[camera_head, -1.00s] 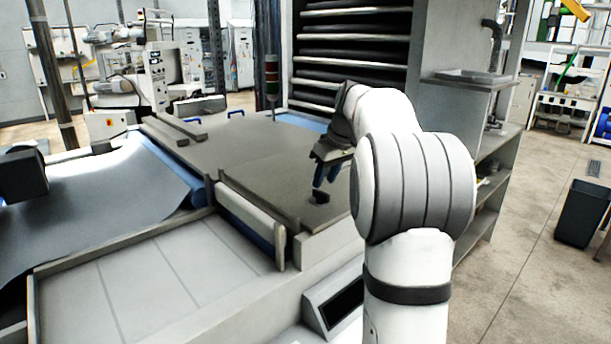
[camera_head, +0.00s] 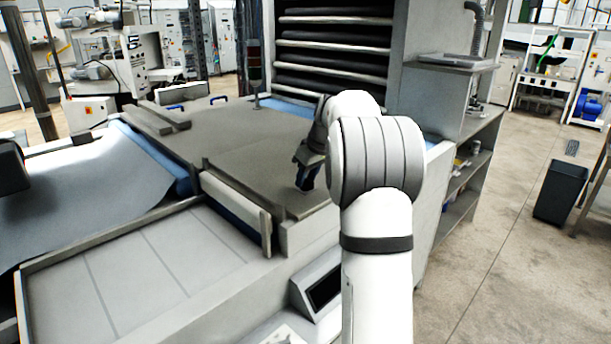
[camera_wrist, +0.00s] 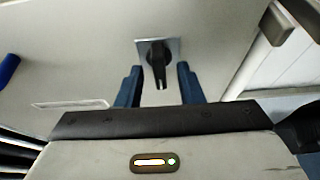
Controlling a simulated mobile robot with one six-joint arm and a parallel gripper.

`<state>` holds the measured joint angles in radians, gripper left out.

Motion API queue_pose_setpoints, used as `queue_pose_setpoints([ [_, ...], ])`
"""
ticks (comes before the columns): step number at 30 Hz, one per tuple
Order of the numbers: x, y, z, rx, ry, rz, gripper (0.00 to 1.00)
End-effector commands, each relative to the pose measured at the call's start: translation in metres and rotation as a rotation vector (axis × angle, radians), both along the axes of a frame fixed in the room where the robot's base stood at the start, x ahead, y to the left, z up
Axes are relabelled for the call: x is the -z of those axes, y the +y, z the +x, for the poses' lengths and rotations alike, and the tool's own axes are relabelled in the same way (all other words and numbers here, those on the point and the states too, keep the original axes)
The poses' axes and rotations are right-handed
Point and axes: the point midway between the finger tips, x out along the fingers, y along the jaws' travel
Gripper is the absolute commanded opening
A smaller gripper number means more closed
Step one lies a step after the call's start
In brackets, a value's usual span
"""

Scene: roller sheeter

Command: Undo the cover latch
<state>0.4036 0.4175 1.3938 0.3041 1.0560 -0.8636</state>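The cover latch (camera_wrist: 158,62) is a small black handle on a square metal plate, set on the grey cover. In the wrist view its handle points down toward my gripper (camera_wrist: 160,85). The two blue fingers are apart, one on each side of the handle, with a gap visible on both sides. In the head view my gripper (camera_head: 306,178) is low over the near right part of the cover (camera_head: 235,135), and it hides the latch there.
A raised light bar (camera_head: 235,208) runs along the cover's near edge. A signal light post (camera_head: 254,70) stands at the back. A tilted panel with a dark screen (camera_head: 325,288) is on the machine's front. Shelves (camera_head: 465,180) stand on the right.

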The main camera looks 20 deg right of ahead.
Motion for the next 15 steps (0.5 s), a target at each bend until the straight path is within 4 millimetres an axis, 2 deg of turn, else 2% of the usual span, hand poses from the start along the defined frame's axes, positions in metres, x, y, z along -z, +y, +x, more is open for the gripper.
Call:
queue_pose_setpoints([
  [2,0.0,0.0002,0.0,0.0,0.0,0.0,0.34],
  [15,-0.0003,0.0008,0.0,-0.001,0.0,0.001,0.0],
])
